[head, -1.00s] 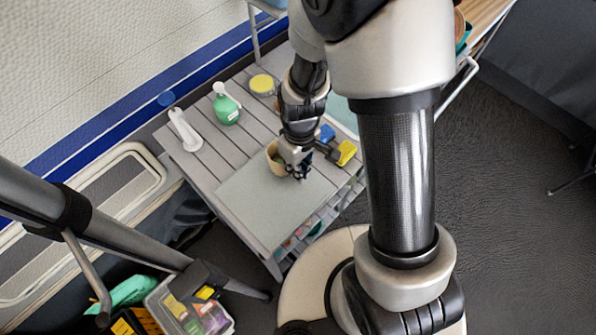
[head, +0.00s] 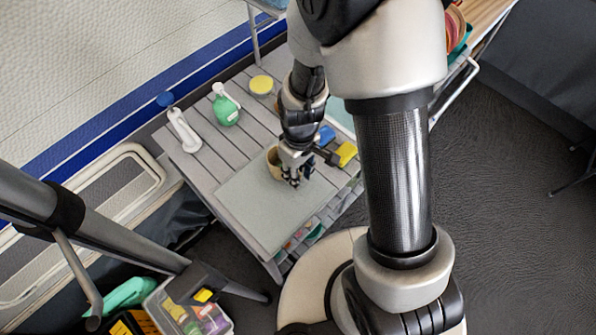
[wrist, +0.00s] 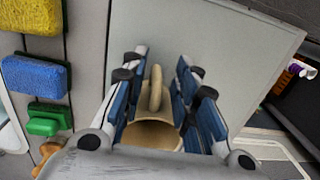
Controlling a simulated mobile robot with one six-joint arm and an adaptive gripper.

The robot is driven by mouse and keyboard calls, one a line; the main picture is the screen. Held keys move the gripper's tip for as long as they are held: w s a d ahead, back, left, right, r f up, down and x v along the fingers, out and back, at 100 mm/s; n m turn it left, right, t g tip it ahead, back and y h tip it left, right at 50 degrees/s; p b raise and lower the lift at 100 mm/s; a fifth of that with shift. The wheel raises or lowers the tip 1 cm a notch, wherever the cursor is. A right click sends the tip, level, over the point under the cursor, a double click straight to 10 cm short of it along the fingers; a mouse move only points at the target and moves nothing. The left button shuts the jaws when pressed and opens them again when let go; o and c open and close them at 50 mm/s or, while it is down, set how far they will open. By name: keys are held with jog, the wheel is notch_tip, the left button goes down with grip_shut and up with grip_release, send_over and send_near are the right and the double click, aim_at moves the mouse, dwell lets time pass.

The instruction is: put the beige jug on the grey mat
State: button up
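The beige jug (wrist: 152,134) is in the lower middle of the wrist view, its handle pointing up the picture between my fingers. In the head view the jug (head: 272,158) is partly hidden behind my gripper (head: 293,178), at the far edge of the grey mat (head: 255,210). I cannot tell whether its base lies fully on the mat. The mat also fills the upper right of the wrist view (wrist: 225,60). My gripper (wrist: 160,85) is open, with its fingers on both sides of the handle and visible gaps to it.
A blue sponge (wrist: 35,76), a yellow sponge (wrist: 30,15) and a green one (wrist: 47,118) lie beside the mat. A green spray bottle (head: 226,108), a white bottle (head: 183,130) and a yellow-lidded item (head: 261,85) stand on the slatted table (head: 190,160). The mat's near part is clear.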

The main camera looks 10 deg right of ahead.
jog(key=s+d+r+m+t+p, duration=0.1)
jog(key=s+d+r+m+p, duration=0.1)
jog(key=r, duration=1.1)
jog(key=s+d+r+m+t+p, duration=0.1)
jog(key=d+r+t+p, duration=0.1)
jog(key=r, duration=1.1)
jog(key=s+d+r+m+t, duration=0.2)
jog(key=s+r+m, duration=0.2)
jog(key=s+r, duration=0.2)
jog(key=s, duration=0.2)
jog(key=shift+s+d+r, duration=0.2)
jog(key=shift+s+r, duration=0.15)
jog(key=shift+r, duration=0.05)
jog(key=shift+f, duration=0.1)
jog(key=shift+f+b, duration=0.5)
jog(key=shift+b, duration=0.05)
